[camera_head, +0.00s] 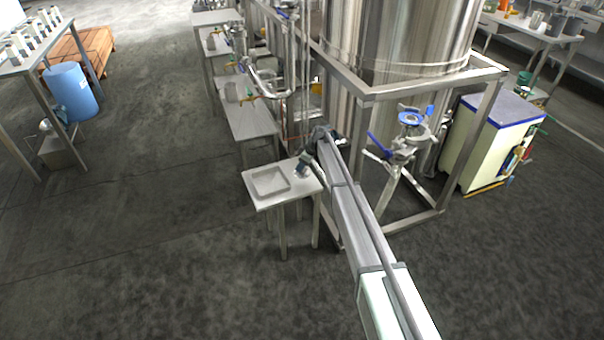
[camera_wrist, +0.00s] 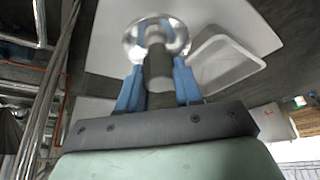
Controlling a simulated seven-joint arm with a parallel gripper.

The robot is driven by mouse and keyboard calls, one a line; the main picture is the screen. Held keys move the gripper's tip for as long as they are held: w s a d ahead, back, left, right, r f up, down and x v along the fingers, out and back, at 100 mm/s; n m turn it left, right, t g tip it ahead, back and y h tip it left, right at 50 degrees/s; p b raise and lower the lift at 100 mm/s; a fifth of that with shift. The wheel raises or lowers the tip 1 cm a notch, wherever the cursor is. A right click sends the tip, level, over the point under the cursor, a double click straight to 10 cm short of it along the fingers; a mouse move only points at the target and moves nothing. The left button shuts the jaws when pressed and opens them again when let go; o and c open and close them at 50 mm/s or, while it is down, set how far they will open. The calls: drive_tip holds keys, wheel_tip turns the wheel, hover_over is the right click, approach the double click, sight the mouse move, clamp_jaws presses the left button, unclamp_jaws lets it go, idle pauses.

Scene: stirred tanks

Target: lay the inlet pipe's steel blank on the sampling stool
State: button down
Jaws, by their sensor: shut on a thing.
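The steel blank (camera_wrist: 178,36) is a round shiny disc in the wrist view, with a dark grip part running back from it between my blue fingers. My gripper (camera_wrist: 158,72) is shut on it. The sampling stool (camera_wrist: 105,45) is the pale flat top behind the disc, and it also stands in the head view (camera_head: 308,184). In the head view my gripper (camera_head: 303,166) is over the stool's right back part, beside the tray. I cannot tell whether the disc touches the stool top. The blank is too small to make out in the head view.
A shallow square tray (camera_head: 257,190) takes up the stool's left part; it shows right of the disc in the wrist view (camera_wrist: 192,72). Steel pipes (camera_head: 290,75) and the framed tank (camera_head: 400,40) stand close behind and right. The floor left of the stool is clear.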

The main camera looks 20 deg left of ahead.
sight(302, 172)
drive_tip(key=shift+f, duration=2.25)
drive_tip(key=shift+f, duration=0.1)
drive_tip(key=c, duration=0.8)
unclamp_jaws()
drive_tip(key=shift+o, duration=0.2)
drive_tip(key=v, duration=1.2)
